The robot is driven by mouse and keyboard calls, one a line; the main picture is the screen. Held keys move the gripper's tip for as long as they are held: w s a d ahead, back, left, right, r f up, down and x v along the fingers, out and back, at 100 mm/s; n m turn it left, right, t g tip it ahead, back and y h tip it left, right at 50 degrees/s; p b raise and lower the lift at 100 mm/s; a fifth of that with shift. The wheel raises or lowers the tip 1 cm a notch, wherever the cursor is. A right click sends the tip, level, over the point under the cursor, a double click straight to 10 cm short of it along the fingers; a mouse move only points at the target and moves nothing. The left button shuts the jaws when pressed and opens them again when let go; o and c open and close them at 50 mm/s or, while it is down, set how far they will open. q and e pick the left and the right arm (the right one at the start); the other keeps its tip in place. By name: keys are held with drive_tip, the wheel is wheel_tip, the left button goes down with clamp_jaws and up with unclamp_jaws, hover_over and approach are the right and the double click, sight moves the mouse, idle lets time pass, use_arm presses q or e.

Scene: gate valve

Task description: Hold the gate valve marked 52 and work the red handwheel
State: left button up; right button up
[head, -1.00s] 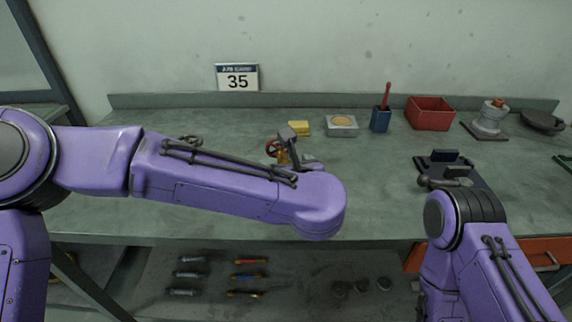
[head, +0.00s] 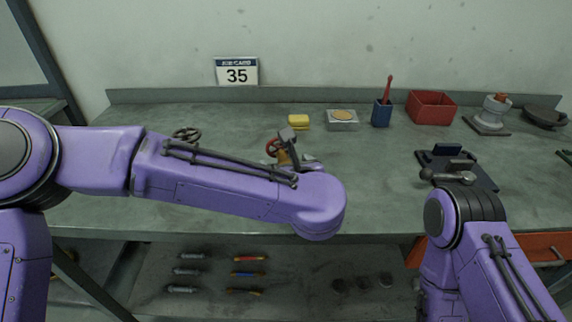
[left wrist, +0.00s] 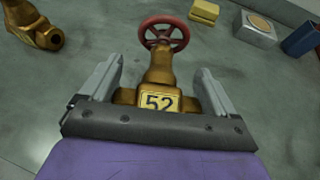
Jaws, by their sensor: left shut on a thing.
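The gate valve (left wrist: 158,75) is brass, with a yellow tag reading 52 on its body and a red handwheel (left wrist: 163,32) on top. In the left wrist view it stands between the two fingers of my left gripper (left wrist: 155,92), which is shut on its body. In the head view the red handwheel (head: 273,147) and part of the left gripper (head: 291,145) show just behind my left forearm, which hides much of the valve. My right arm is at the lower right; its gripper does not show.
A yellow block (head: 299,122), a tin (head: 342,120), a blue cup (head: 381,113) and a red bin (head: 431,107) stand along the back. A dark fixture (head: 455,165) lies by my right arm.

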use_arm(q)
drive_tip(key=shift+f+b, duration=1.2)
drive_tip(key=shift+f, duration=0.2)
use_arm(e)
drive_tip(key=shift+f, duration=1.25)
use_arm(q)
drive_tip(key=shift+f, duration=0.15)
use_arm(e)
drive_tip(key=shift+c, duration=0.3)
